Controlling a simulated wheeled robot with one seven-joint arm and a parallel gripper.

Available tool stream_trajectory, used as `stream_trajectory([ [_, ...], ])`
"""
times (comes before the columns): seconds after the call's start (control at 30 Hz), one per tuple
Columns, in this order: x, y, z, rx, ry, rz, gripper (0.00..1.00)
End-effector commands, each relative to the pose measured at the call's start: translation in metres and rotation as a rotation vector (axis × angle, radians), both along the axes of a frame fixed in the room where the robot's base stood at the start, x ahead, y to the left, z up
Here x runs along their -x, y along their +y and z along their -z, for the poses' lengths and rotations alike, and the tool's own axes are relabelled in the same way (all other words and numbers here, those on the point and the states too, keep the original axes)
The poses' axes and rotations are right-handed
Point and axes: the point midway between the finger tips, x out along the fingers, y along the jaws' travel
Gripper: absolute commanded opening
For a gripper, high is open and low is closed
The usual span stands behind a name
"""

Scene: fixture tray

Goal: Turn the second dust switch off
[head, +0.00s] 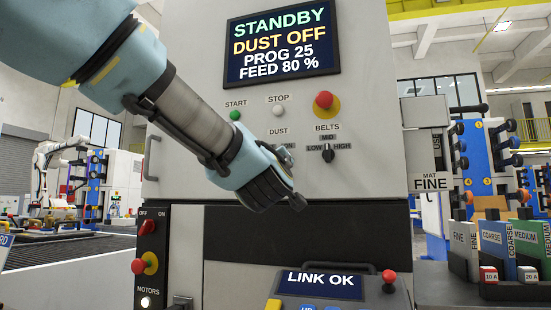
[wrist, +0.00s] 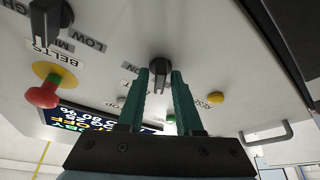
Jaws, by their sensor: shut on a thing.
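The dust switch is a dark rotary knob (wrist: 159,68) on the pale control panel (head: 370,110). In the wrist view it sits between the two green fingertips of my gripper (wrist: 160,78), which is shut on it. In the head view my gripper (head: 284,160) is at the panel just under the DUST label (head: 278,131) and hides the knob and most of its position labels. The knob's exact pointing is hard to read. The screen (head: 283,45) reads STANDBY, DUST OFF, PROG 25, FEED 80 %.
The BELTS knob (head: 328,153) and a red stop button (head: 324,100) are right of my gripper. START (head: 235,115) and STOP (head: 278,110) buttons are above it. A LINK OK pendant (head: 325,287) and a MOTORS box (head: 150,265) stand below. Grit blocks (head: 463,250) stand at right.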

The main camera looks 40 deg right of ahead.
Motion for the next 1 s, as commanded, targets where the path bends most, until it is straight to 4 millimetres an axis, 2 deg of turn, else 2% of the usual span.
stream_trajectory([
  [0.07,0.0,0.0,0.0,0.001,0.0,-0.001,0.0],
  [0.1,0.0,0.0,0.0,0.001,0.0,-0.001,0.39],
  [0.17,0.0,0.0,0.0,0.001,0.0,-0.001,0.46],
  [0.43,0.001,0.001,0.0,0.001,-0.001,0.0,0.46],
  [0.57,0.008,0.008,0.004,0.0,-0.002,0.0,0.46],
  [1.0,0.061,0.061,0.03,0.001,-0.002,0.001,0.46],
])
